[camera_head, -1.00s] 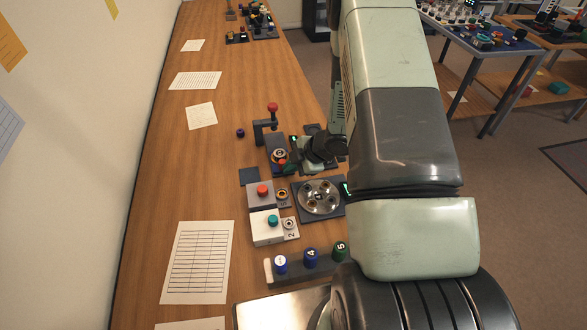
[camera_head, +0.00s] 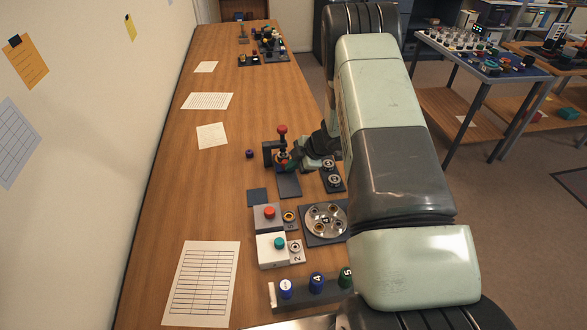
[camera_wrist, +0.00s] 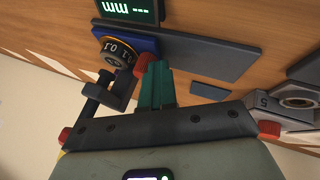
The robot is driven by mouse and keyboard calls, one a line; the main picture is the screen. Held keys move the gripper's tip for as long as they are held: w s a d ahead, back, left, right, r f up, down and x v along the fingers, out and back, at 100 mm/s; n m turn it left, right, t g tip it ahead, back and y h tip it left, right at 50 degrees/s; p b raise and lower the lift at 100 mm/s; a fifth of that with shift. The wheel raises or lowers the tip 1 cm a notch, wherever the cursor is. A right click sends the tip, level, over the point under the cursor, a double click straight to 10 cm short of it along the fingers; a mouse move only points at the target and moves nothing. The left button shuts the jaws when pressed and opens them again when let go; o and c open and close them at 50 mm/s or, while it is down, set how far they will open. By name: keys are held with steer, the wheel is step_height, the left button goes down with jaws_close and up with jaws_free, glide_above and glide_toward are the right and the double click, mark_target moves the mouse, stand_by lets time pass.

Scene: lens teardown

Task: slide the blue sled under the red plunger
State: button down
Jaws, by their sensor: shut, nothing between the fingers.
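The blue sled (camera_wrist: 148,43) sits at one end of its dark track (camera_wrist: 210,47), carrying a round ring with markings (camera_wrist: 112,52). In the head view the ring (camera_head: 282,154) is under the red plunger (camera_head: 282,129), whose dark bracket (camera_head: 267,152) stands beside it. I cannot tell whether it is exactly centred. A red knob (camera_wrist: 142,64) is at the sled's near edge. My gripper (camera_wrist: 155,72) is shut and empty, its teal fingers right beside the knob. Contact is unclear. The sled is mostly hidden by the fingers in the head view.
The near part of the track (camera_head: 289,187) is bare. A lit display (camera_wrist: 130,10) stands beside the track. A plate with grey rings (camera_head: 332,178) lies to the right, and a round metal tray (camera_head: 325,219) is nearer. The wood left of the bracket is mostly clear.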

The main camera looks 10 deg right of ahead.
steer(key=shift+w, duration=0.2)
steer(key=s, duration=0.2)
steer(key=s+d, duration=0.1)
steer(key=s, duration=0.1)
steer(key=shift+s+d, duration=0.1)
steer(key=shift+s, duration=0.2)
steer(key=v, duration=0.9)
steer(key=shift+d+r, duration=0.15)
steer(key=shift+r, duration=0.25)
